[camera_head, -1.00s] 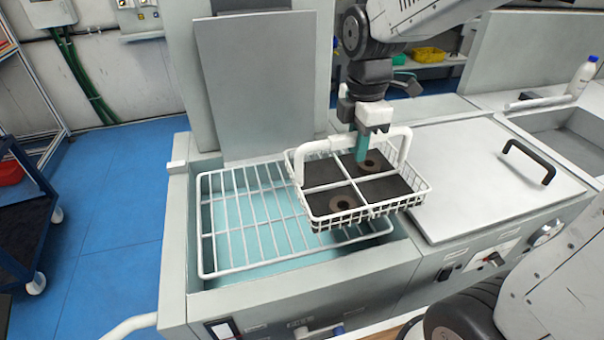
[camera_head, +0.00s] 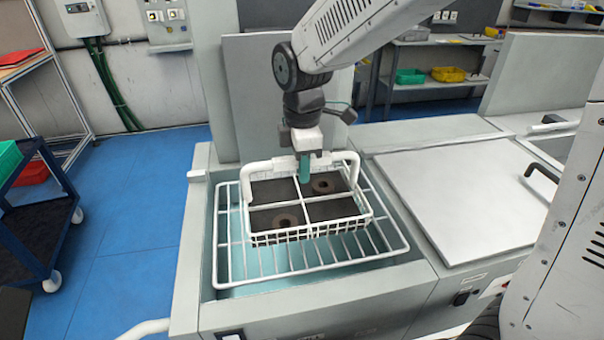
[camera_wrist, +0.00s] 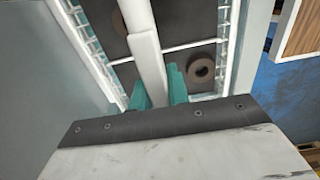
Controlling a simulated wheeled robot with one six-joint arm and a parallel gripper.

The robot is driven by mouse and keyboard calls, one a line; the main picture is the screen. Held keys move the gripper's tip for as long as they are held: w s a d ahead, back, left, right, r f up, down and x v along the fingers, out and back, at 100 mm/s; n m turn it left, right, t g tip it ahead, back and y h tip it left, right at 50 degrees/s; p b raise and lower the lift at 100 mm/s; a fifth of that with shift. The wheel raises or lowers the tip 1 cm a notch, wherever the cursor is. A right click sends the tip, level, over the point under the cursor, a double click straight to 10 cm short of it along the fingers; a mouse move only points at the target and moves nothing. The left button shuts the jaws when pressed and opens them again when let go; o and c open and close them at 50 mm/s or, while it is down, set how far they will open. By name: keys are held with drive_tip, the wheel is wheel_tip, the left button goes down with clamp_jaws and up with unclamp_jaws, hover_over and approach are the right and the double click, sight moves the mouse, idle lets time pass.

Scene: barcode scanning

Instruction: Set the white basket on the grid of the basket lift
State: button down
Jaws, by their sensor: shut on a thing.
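The white basket (camera_head: 310,231) has a wire rim, a raised handle and dark compartments, with brown ring-shaped parts in two of them. In the head view it is over the middle of the white wire grid (camera_head: 232,262) of the basket lift, inside the rim of the tank. I cannot tell whether its bottom touches the grid. My gripper (camera_head: 304,172) is shut on the basket's handle from above. In the wrist view the teal fingers (camera_wrist: 160,92) stand either side of the white handle bar (camera_wrist: 143,48). The basket looks about level.
A grey upright panel (camera_head: 262,90) stands right behind the tank. A flat grey lid (camera_head: 455,190) with a black handle is to the right. A blue cart (camera_head: 50,225) stands at the left on the blue floor.

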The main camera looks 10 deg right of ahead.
drive_tip(key=shift+f, duration=1.35)
drive_tip(key=c, duration=1.3)
unclamp_jaws()
drive_tip(key=shift+c, duration=0.2)
wheel_tip(320, 180, up, 12)
drive_tip(key=shift+r, duration=0.25)
drive_tip(key=s+d+f+m, duration=0.1)
drive_tip(key=s+d+m, duration=0.6)
drive_tip(key=s+m, duration=0.2)
drive_tip(key=s+d+f+m+t, duration=0.1)
drive_tip(key=s+d+m, duration=0.7)
drive_tip(key=s, duration=0.4)
drive_tip(key=shift+s+d+f+m, duration=0.2)
drive_tip(key=shift+s+f+m, duration=0.2)
drive_tip(key=shift+m, duration=0.1)
